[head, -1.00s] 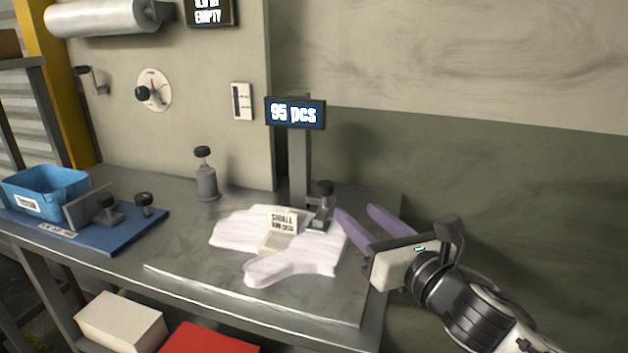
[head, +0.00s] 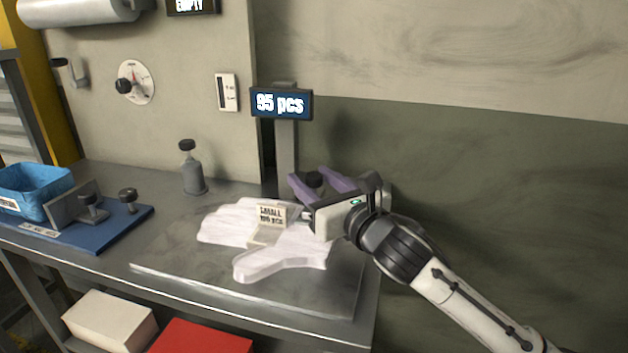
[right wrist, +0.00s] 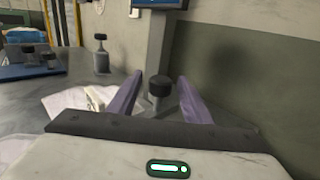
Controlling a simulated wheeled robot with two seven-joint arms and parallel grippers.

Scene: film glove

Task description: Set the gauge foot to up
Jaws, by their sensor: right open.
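The gauge foot shows as a dark round knob (head: 313,180) at the base of the grey post (head: 287,148); its lower part is hidden behind my right gripper. My right gripper (head: 309,175) is open, with its purple fingers on either side of the knob. In the right wrist view the knob (right wrist: 159,86) stands between the two spread fingers (right wrist: 160,77), with gaps on both sides. A pile of white gloves (head: 222,226) with a small card (head: 270,214) lies just left of the gripper. My left gripper is not in view.
A display reading "95 pcs" (head: 280,104) tops the post. A grey knobbed bottle (head: 193,175) stands behind the gloves. A blue bin (head: 35,192) and blue board (head: 120,225) are at left. The metal plate (head: 330,295) is clear in front.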

